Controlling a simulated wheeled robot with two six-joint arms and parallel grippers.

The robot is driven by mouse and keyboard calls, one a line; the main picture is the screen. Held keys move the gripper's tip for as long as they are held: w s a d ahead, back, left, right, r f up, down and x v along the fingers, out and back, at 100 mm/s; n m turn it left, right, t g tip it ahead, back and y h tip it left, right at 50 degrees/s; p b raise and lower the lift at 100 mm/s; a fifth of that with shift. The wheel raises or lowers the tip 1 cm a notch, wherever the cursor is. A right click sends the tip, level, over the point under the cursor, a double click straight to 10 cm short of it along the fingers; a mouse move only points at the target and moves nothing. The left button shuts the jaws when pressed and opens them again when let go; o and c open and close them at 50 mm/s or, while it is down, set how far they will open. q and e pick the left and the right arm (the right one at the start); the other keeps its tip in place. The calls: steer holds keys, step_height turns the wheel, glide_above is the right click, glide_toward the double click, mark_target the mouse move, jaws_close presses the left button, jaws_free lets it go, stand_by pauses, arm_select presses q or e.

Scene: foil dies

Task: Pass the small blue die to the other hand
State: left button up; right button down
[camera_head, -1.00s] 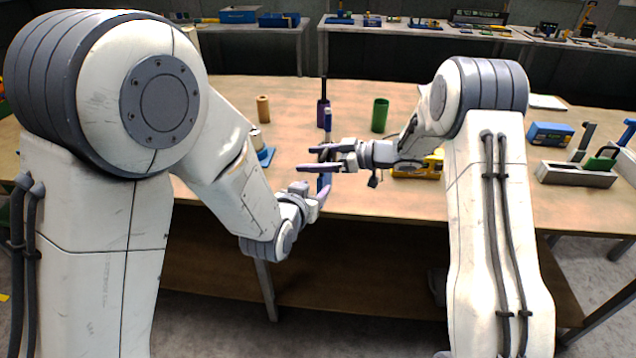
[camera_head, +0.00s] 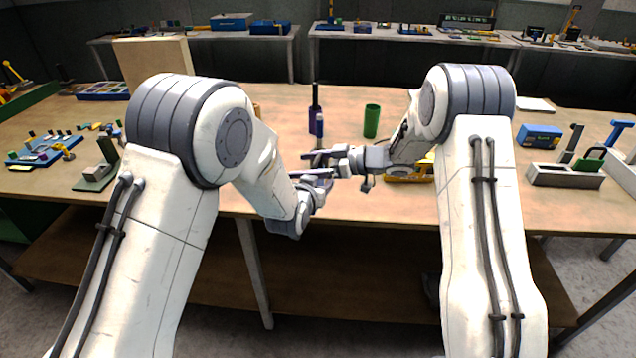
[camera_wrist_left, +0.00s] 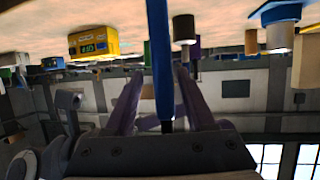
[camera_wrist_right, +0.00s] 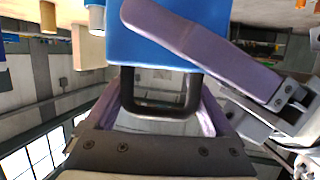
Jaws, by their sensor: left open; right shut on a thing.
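The small blue die (camera_head: 319,125) is held up above the near part of the table, partly hidden by the grippers in the head view. My right gripper (camera_head: 320,158) is shut on its black looped handle (camera_wrist_right: 160,108); the blue plate (camera_wrist_right: 165,45) reaches beyond the fingers. My left gripper (camera_head: 308,178) is open, just below and nearer than the right one. In the left wrist view the die stands edge-on as a blue strip (camera_wrist_left: 160,50) between the open left fingers. One purple left finger (camera_wrist_right: 200,50) crosses in front of the plate in the right wrist view; contact cannot be told.
A purple die with a dark handle (camera_head: 314,120) and a green cylinder (camera_head: 371,121) stand behind the grippers. A yellow device (camera_head: 412,172) sits under my right forearm. A grey tray (camera_head: 565,179) and blue box (camera_head: 539,136) are at right. Small parts lie at left.

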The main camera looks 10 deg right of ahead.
arm_select(q)
jaws_close()
steer(key=shift+s+d, duration=0.1)
